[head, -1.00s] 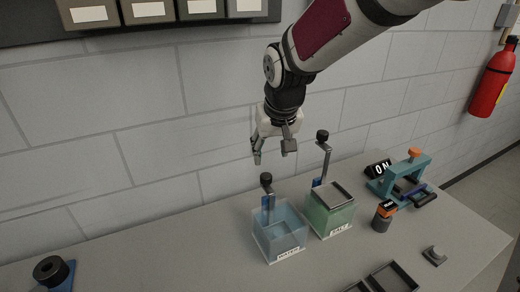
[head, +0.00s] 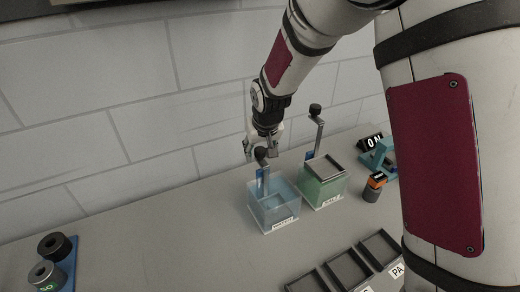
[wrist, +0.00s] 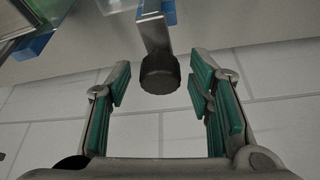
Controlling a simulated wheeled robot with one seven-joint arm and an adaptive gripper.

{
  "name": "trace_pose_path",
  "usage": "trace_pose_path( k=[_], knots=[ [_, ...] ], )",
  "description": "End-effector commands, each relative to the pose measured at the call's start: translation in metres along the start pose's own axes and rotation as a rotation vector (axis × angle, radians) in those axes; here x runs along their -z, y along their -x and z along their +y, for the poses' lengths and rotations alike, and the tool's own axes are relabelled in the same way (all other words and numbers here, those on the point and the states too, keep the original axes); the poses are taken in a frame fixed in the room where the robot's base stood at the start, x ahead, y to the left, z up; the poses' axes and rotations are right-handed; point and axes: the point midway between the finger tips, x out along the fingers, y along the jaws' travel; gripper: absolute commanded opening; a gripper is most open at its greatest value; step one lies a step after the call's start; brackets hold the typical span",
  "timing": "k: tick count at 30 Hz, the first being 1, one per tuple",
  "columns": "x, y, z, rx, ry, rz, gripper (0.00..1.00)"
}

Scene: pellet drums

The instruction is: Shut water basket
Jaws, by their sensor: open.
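The water basket (head: 270,207) is a clear blue box with a label on its front, standing on the bench. A metal lever with a black knob (head: 261,154) rises at its back, with a blue piece at the lever's lower part. My gripper (head: 260,152) is open right at this knob. In the wrist view, the black knob (wrist: 159,74) sits between and just ahead of the open green-padded fingers (wrist: 160,84), with no finger visibly touching it. The metal lever (wrist: 152,28) runs up from the knob in that view.
A green labelled basket (head: 322,181) with its own knobbed lever (head: 315,110) stands close on the right. An orange-topped cylinder (head: 374,186) and a teal device (head: 380,155) stand farther right. Dark trays (head: 349,268) lie in front. The bench at left centre is clear.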

Motion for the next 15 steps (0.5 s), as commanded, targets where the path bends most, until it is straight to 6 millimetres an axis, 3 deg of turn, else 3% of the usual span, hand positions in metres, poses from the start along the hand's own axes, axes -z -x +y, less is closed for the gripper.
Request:
trace_pose_path(
  k=[5, 11, 15],
  knots=[
    [0.0001, 0.0002, 0.0, 0.0, 0.0, 0.0, 0.48],
    [0.0, 0.0003, 0.0, 0.0, 0.0, 0.0, 0.02],
    [0.0, 0.0003, 0.0, 0.0, 0.0, 0.0, 0.0]
  ],
)
